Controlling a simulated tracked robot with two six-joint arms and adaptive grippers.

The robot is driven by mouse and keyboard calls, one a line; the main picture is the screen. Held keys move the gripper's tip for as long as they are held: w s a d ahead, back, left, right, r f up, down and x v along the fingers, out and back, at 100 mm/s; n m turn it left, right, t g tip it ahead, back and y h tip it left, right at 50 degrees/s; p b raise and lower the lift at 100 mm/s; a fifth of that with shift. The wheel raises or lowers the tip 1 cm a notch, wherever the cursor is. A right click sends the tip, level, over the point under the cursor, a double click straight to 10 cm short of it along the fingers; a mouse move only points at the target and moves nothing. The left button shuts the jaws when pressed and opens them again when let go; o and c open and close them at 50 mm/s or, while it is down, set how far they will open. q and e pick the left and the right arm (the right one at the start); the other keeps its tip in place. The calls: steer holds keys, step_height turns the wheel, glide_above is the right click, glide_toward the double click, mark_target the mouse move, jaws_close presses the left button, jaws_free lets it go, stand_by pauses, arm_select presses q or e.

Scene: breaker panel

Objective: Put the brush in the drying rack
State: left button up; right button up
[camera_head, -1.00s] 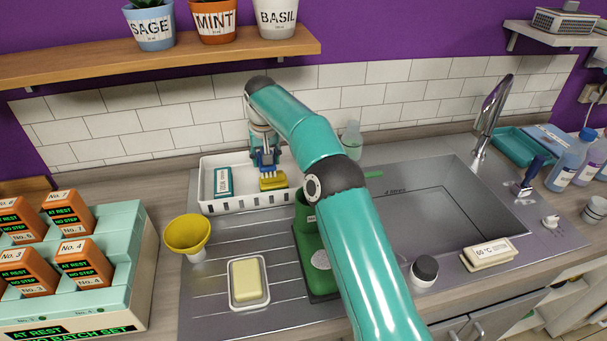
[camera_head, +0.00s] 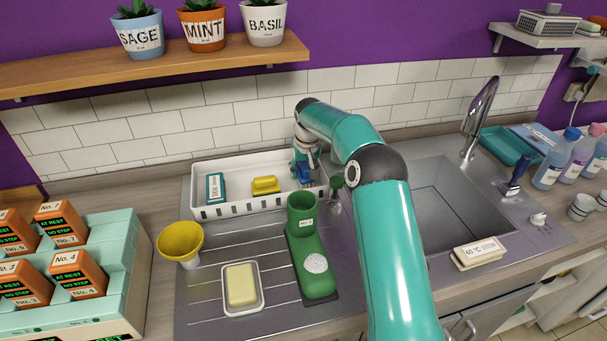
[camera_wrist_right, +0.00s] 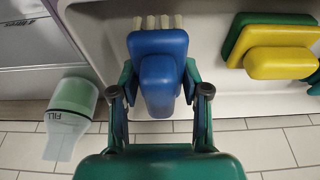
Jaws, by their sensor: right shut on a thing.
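The blue brush (camera_wrist_right: 158,45) with pale bristles is between the two fingers of my right gripper (camera_wrist_right: 160,82) in the right wrist view, and the gripper is shut on it. In the head view my right gripper (camera_head: 305,168) is at the right end of the white drying rack (camera_head: 245,207), with the blue of the brush just showing. The brush is over the rack's inside; I cannot tell whether it touches the floor. A yellow and green sponge (camera_head: 265,185) and a teal block (camera_head: 215,187) are in the rack. My left gripper is not in view.
A green holder (camera_head: 302,215) stands in front of the rack's right end, with a yellow funnel (camera_head: 180,240) and a soap dish (camera_head: 242,305) to the left. The sink (camera_head: 435,205) is to the right. A bottle (camera_wrist_right: 70,118) stands beside the rack.

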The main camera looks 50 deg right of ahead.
steer(key=shift+f, duration=0.95)
steer(key=shift+f, duration=0.15)
steer(key=o, duration=1.3)
steer(key=b+v, duration=0.1)
steer(key=v, duration=1.1)
